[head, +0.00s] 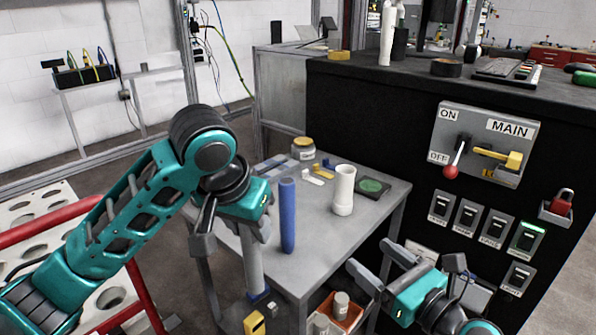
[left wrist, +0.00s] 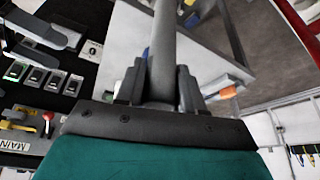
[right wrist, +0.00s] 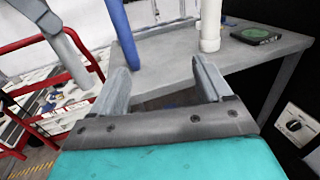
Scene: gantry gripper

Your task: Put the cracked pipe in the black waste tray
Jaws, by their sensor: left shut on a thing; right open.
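My left gripper (head: 246,228) is shut on a grey pipe (head: 253,262), which hangs upright beside the table's near left edge. The pipe also shows between the jaws in the left wrist view (left wrist: 162,52); I cannot make out a crack. A blue pipe (head: 287,215) stands upright on the grey table (head: 315,232), and a white pipe (head: 343,192) stands farther right. My right gripper (head: 371,258) is open and empty off the table's right front side. In the right wrist view its jaws (right wrist: 162,85) are apart. I cannot clearly identify a black waste tray.
A black pad with a green disc (head: 373,186) and a yellow-lidded jar (head: 303,149) are on the table. Below are an orange bin (head: 352,316) with bottles and a yellow item (head: 254,322). A black cabinet with a MAIN switch panel (head: 487,143) stands right.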

